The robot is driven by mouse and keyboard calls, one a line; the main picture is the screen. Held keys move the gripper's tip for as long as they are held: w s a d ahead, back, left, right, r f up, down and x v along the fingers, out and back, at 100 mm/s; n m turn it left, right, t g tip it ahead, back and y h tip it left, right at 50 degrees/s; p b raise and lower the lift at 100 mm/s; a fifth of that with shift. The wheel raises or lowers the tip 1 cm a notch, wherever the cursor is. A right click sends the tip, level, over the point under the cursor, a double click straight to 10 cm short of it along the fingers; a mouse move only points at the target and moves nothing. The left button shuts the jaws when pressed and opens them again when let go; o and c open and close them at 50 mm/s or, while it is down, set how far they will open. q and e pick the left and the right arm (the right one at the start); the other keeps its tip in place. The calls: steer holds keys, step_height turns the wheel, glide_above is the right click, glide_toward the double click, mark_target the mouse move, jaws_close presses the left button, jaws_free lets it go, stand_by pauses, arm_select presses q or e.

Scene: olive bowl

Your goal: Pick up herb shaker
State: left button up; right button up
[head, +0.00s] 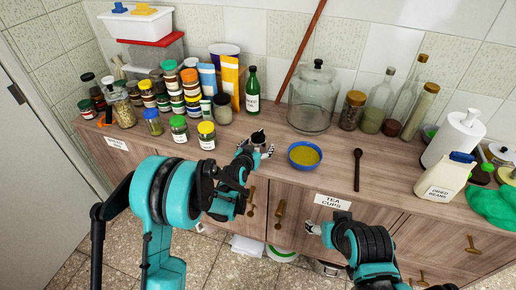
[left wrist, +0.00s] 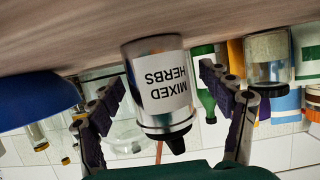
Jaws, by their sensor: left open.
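The herb shaker (left wrist: 160,85) is a clear, silvery jar with a dark cap and a white label reading "MIXED HERBS". It stands on the wooden counter. The left wrist view shows it upside down, between the two spread fingers of my left gripper (left wrist: 170,112), with gaps on both sides. In the head view the shaker's dark top (head: 257,137) shows at my left gripper (head: 256,150), which hides much of the jar. My left gripper is open and holds nothing. My right gripper (head: 316,230) is low in front of the cabinet, away from the shaker; its jaw state is unclear.
A blue bowl (head: 305,155) with yellow-green contents sits close right of the shaker. A green bottle (head: 252,90) and glass jar (head: 313,100) stand behind. Several spice jars (head: 180,130) crowd the left. A dark spoon (head: 357,170) lies right; counter around it is clear.

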arm_select(q)
steer(key=c, duration=1.5)
steer(key=shift+r, duration=0.1)
